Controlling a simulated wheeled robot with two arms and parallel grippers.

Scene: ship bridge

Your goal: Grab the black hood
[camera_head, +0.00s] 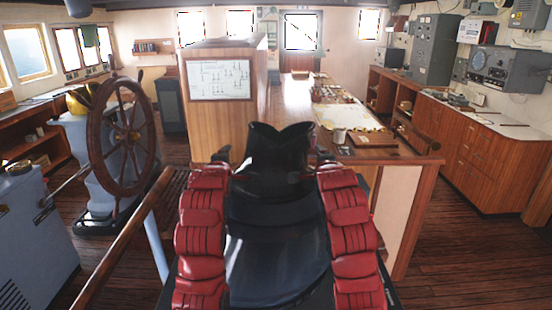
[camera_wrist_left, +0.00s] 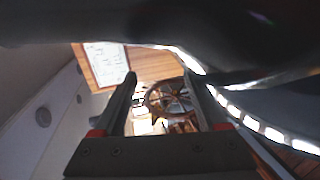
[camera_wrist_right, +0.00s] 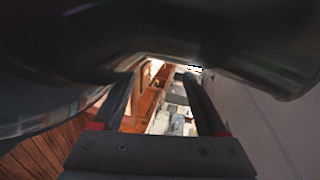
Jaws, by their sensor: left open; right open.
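The black hood (camera_head: 280,150) stands upright in the middle of the head view, with a V-shaped notch in its top edge. A wide glossy black body spreads below it. My left gripper (camera_head: 222,156) is just left of the hood and my right gripper (camera_head: 322,156) just right of it, both small and partly hidden. In the left wrist view my left gripper (camera_wrist_left: 160,76) is open with nothing between its fingers. In the right wrist view my right gripper (camera_wrist_right: 164,73) is also open and empty. A large dark shape fills the top of both wrist views; I cannot tell what it is.
A wooden ship's wheel (camera_head: 123,131) stands at left with a wooden rail (camera_head: 125,240) nearby. Behind the hood is a wooden chart table (camera_head: 400,155) with a mug (camera_head: 339,136). Wooden cabinets (camera_head: 470,150) line the right wall. Open floor (camera_head: 470,250) lies at right.

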